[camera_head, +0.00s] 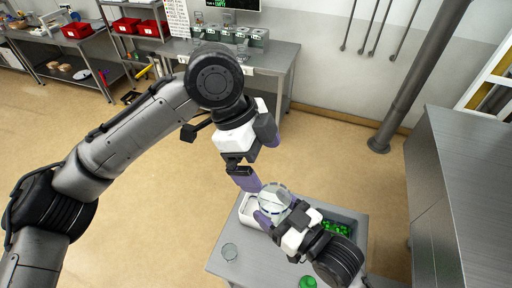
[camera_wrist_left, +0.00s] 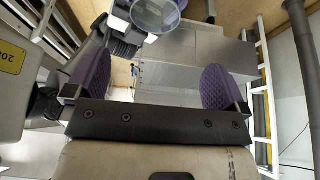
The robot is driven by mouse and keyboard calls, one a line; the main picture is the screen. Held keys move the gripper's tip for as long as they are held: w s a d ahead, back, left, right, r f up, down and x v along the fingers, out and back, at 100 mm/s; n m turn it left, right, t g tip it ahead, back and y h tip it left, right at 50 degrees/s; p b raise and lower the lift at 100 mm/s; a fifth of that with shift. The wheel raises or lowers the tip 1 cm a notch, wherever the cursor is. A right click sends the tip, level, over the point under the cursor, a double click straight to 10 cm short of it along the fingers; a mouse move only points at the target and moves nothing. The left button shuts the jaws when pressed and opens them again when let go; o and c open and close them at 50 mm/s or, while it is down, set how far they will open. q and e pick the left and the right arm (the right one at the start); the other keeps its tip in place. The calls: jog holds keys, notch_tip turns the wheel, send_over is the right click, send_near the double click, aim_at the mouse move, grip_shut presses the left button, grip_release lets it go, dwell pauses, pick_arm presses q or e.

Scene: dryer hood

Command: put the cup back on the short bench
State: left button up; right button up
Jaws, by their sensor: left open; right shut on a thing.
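A clear round glass cup (camera_head: 274,195) is held by my right gripper (camera_head: 275,209), which is shut on it above the small grey bench (camera_head: 216,265). The cup also shows at the top of the left wrist view (camera_wrist_left: 155,14). My left gripper (camera_head: 262,160) is open and empty, close above and behind the cup. Its two purple fingers stand wide apart in the left wrist view (camera_wrist_left: 157,82), with nothing between them. I cannot tell whether the held cup touches anything below.
A white box-like item (camera_head: 249,211) and a bin of green pieces (camera_head: 337,227) are on the small bench, partly hidden by my right arm. A green round item (camera_head: 308,282) is at its front. A long steel counter (camera_head: 465,180) stands at right. Open floor lies behind.

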aim_at(280, 194)
pick_arm(q)
jog(key=x, duration=1)
jog(key=shift+c, duration=0.2)
jog(key=c, duration=0.9)
jog(key=shift+w, duration=0.1)
jog(key=shift+c, duration=0.6)
pick_arm(e)
jog(key=o, duration=0.8)
jog(key=shift+s+a+r, duration=0.1)
jog(key=o, duration=0.3)
jog(key=shift+d, duration=0.2)
